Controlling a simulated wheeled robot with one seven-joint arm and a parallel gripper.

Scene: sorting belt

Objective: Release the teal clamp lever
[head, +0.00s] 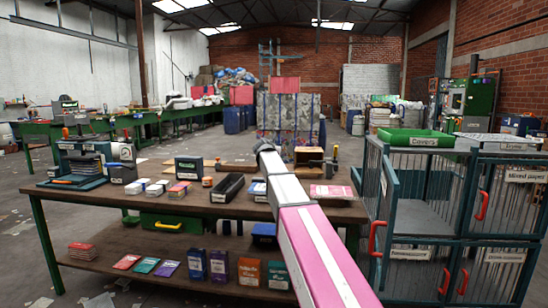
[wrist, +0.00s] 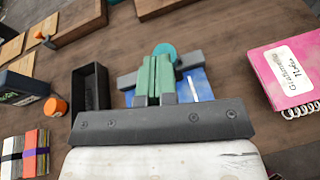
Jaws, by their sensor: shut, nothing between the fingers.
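The teal clamp lever (wrist: 165,50) shows in the wrist view as a rounded teal piece just beyond my fingertips, partly hidden by them. A dark grey bar (wrist: 189,62) and a blue flat piece (wrist: 204,86) lie on the wooden table around it. My gripper (wrist: 158,60) has two green fingers side by side, shut and empty, pointing at the teal piece. I cannot tell whether they touch it. In the head view my arm reaches over the table, and I cannot make out the lever or my fingers there.
A long black tray (wrist: 90,87) lies left of my fingers, with an orange knob-like piece (wrist: 55,107) beside it. A pink spiral notebook (wrist: 288,75) lies to the right. In the head view the workbench (head: 90,197) holds boxes, and wire cages (head: 414,215) stand right.

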